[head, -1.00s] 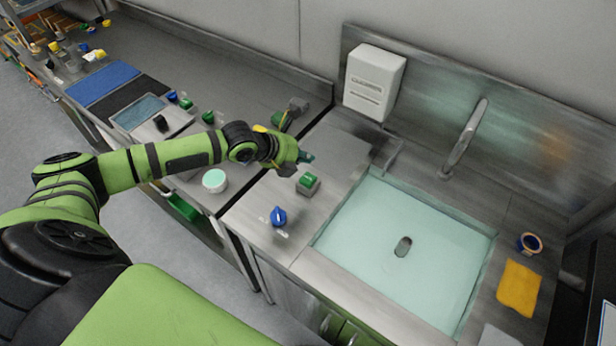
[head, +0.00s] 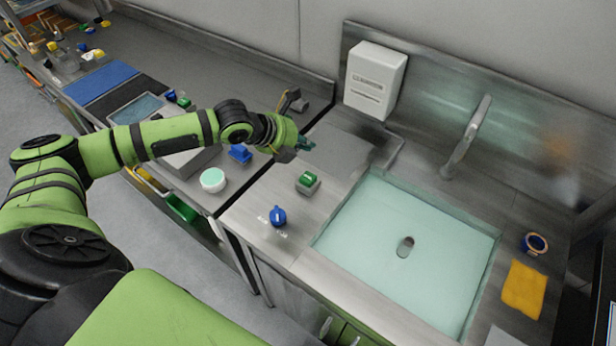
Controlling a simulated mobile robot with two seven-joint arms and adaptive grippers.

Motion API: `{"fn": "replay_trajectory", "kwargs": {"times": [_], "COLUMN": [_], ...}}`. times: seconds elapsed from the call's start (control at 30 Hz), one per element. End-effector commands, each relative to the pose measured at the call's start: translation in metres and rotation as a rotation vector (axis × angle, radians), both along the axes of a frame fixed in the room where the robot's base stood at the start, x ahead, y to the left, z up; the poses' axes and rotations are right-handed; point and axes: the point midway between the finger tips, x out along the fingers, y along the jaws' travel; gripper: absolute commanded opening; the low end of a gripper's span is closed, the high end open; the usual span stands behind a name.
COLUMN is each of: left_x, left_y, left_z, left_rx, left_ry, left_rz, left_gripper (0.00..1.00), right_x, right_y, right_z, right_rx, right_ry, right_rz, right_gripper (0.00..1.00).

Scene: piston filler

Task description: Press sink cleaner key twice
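The sink (head: 400,250) holds pale green water, with a dark drain in its middle. A white box (head: 375,80) with small dark lettering, too small to read surely, is on the wall behind the sink's left side. A green key (head: 308,179) on a small grey base and a blue knob (head: 278,215) are on the steel top left of the sink. My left gripper (head: 306,145) is above the steel top, beyond the green key and apart from it in the picture. Its fingers are small and partly hidden by the wrist. My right gripper is not in view.
The faucet (head: 466,138) stands behind the sink. A yellow cloth (head: 525,288) and a round blue-rimmed item (head: 534,243) are at the right. On the left counter are a round white container (head: 213,180) and a blue part (head: 240,153) close under my arm.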

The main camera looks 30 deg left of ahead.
Motion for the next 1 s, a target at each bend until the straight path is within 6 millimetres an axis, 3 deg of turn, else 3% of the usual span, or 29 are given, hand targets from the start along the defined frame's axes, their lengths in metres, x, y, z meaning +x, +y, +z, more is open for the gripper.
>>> {"fn": "replay_trajectory", "kwargs": {"times": [0.27,0.73,1.0], "left_x": [0.000,0.000,0.000], "left_y": [0.000,0.000,0.000], "left_z": [-0.013,-0.070,-0.088], "left_rx": [0.000,0.000,-0.001], "left_ry": [0.000,-0.001,-0.001], "left_rz": [0.000,0.001,0.001], "left_gripper": [0.00,0.00,0.00], "right_x": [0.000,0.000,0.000], "right_y": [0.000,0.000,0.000], "right_z": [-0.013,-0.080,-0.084], "right_rx": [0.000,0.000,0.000], "right_ry": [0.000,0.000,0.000], "right_rz": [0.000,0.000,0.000], "right_gripper": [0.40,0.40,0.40]}}
